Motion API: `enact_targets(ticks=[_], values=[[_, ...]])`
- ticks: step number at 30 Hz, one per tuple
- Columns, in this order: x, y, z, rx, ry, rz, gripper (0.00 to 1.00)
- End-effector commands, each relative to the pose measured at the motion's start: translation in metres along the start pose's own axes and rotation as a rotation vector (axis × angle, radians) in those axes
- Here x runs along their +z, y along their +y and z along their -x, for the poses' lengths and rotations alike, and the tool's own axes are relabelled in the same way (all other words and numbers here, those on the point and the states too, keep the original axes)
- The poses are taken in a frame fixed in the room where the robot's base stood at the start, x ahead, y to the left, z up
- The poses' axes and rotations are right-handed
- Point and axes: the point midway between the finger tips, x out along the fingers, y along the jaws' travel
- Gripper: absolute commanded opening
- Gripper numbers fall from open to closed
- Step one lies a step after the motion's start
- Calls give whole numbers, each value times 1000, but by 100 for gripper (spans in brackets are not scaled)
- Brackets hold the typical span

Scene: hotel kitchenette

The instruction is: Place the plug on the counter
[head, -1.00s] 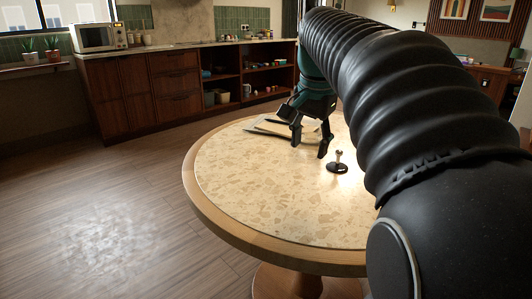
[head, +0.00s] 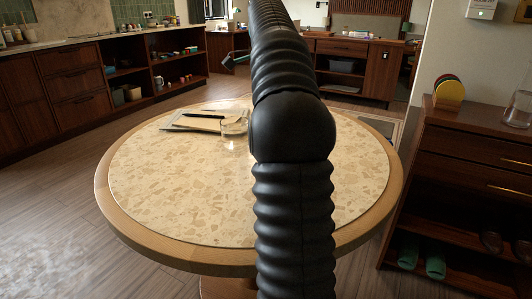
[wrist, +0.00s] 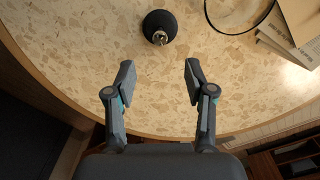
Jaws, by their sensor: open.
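The plug (wrist: 160,27) is a dark round stopper with a metal knob on top. In the wrist view it sits on the round speckled table (head: 170,205), ahead of my gripper (wrist: 158,78). My gripper is open, with its two fingers spread and nothing between them; a gap separates the fingertips from the plug. In the head view my arm covers the middle of the table, and the plug does not show. The pale counter (head: 70,33) runs along the back left, above dark wooden drawers.
A clear glass (head: 234,128) stands on the table beside papers with a dark pen (head: 203,116). Open shelves (head: 178,72) are at the back. A dark wooden cabinet (head: 470,160) stands close on the right. The floor left of the table is clear.

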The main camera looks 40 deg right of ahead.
Motion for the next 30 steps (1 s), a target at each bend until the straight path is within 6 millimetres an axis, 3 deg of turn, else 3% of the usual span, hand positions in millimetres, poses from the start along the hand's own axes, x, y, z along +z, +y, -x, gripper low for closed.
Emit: enact_targets(ticks=[9, 17, 24, 30], values=[[0, 0, -46, 0, 0, 2, 54], [0, 0, -62, -1, 0, 1, 54], [-1, 0, -96, 1, 0, 1, 54], [-1, 0, -107, -1, 0, 1, 54]])
